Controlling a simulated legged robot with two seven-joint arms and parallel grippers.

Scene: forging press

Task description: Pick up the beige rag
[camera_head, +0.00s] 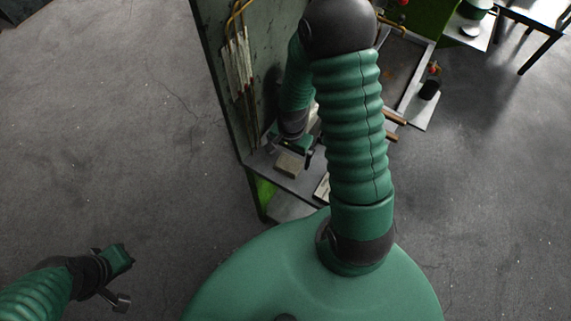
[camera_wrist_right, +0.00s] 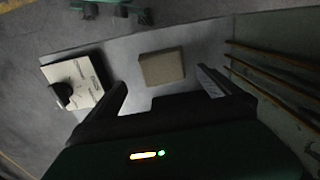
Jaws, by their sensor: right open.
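The beige rag (camera_head: 289,165) looks like a small, flat rectangular block on a grey shelf in the head view. It shows whole in the right wrist view (camera_wrist_right: 162,67). My right gripper (camera_head: 295,150) is over the shelf, just beyond the rag in the head view. In the right wrist view my right gripper (camera_wrist_right: 162,82) is open and empty, with one finger to each side of the rag and the rag between and ahead of the tips. My left gripper (camera_head: 119,280) is at lower left, over bare floor and far from the rag; its jaw gap is unclear.
The grey shelf (camera_wrist_right: 210,45) has a white card or box (camera_wrist_right: 75,88) with a black knob-like part at its left. Several long rods (camera_wrist_right: 275,82) run beside a green upright panel (camera_head: 222,50). The floor at left is clear.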

